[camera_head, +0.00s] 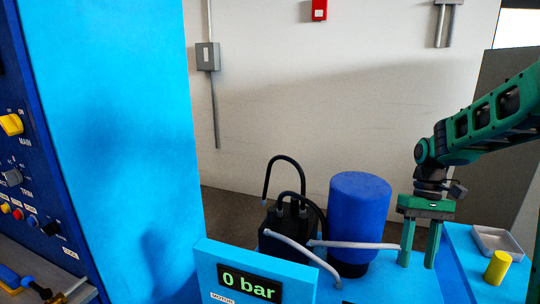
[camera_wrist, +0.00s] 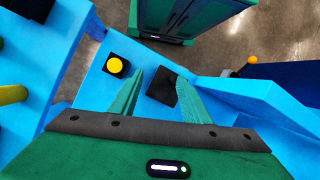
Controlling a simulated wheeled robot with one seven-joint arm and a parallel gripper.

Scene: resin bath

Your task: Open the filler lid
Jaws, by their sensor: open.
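My gripper (camera_head: 418,265) points down at the right of the head view, with its two green fingers apart and nothing between them. It also shows in the wrist view (camera_wrist: 159,76), open, with a dark square plate (camera_wrist: 163,90) on the blue surface between and beyond the fingers. This plate may be the filler lid, but I cannot tell for sure. It lies flat, and I see no contact with the fingers. No clearly recognisable lid shows in the head view.
A yellow button (camera_wrist: 115,65) on a black base is left of the plate. A blue drum (camera_head: 358,215), a black pump-like unit (camera_head: 288,232) and grey pipes stand left of my gripper. A grey tray (camera_head: 500,241) and yellow cylinder (camera_head: 497,267) are to its right. A display (camera_head: 250,285) reads 0 bar.

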